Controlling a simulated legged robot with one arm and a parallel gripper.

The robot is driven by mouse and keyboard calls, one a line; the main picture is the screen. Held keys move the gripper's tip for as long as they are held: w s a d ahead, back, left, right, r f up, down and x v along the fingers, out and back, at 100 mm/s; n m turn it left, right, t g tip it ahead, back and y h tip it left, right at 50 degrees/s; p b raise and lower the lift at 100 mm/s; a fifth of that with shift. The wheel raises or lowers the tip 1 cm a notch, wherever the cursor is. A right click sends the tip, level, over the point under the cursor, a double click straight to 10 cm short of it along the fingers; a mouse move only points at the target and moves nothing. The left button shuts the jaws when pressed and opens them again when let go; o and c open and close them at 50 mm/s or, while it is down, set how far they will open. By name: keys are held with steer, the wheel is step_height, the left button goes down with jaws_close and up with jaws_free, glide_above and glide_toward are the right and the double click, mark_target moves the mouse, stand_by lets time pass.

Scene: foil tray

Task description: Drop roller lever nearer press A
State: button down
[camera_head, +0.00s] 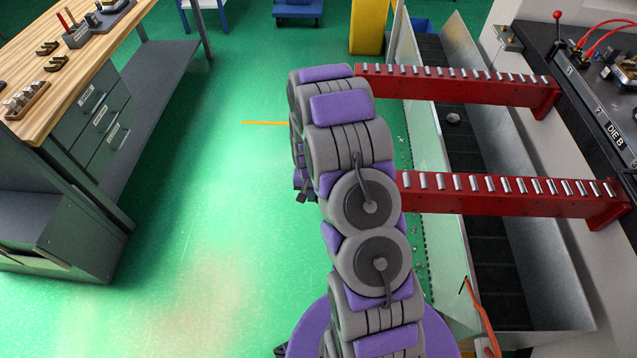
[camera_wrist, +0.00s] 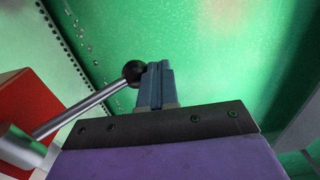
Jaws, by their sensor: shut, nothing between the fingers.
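In the wrist view a roller lever shows as a metal rod (camera_wrist: 84,108) with a black ball knob (camera_wrist: 133,73). It runs from a grey cylinder at the lower left, beside a red block. My gripper (camera_wrist: 156,80) is shut and empty. Its fingertips are right beside the knob, on its right; I cannot tell whether they touch. In the head view my arm hides the lever and most of my gripper. Two red roller arms, the far one (camera_head: 450,86) and the near one (camera_head: 500,196), reach left from the press side.
A grey chute (camera_head: 545,270) runs under the roller arms. A press bed marked DIE B (camera_head: 610,128) is at the right. A wooden workbench (camera_head: 85,50) with drawers stands at the left. Green floor (camera_head: 215,200) between them is open. A yellow post (camera_head: 369,25) stands at the back.

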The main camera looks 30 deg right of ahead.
step_height(320, 180, up, 15)
steer(key=p, duration=0.5)
stand_by(0.7)
steer(key=shift+r, duration=0.15)
steer(key=s+a+r+n, duration=0.2)
steer(key=s+a+r, duration=0.2)
steer(key=s+r, duration=0.3)
steer(key=s+a+r+n, duration=0.1)
steer(key=s+a+r, duration=0.4)
steer(key=r, duration=0.3)
steer(key=s+a+r+n+g, duration=0.1)
steer(key=s+r, duration=0.3)
steer(key=s, duration=0.6)
steer(key=s+a+r+n, duration=0.2)
steer(key=s+a+r, duration=0.2)
steer(key=s, duration=0.6)
steer(key=shift+s+a+n+g, duration=0.15)
steer(key=shift+n+g, duration=0.25)
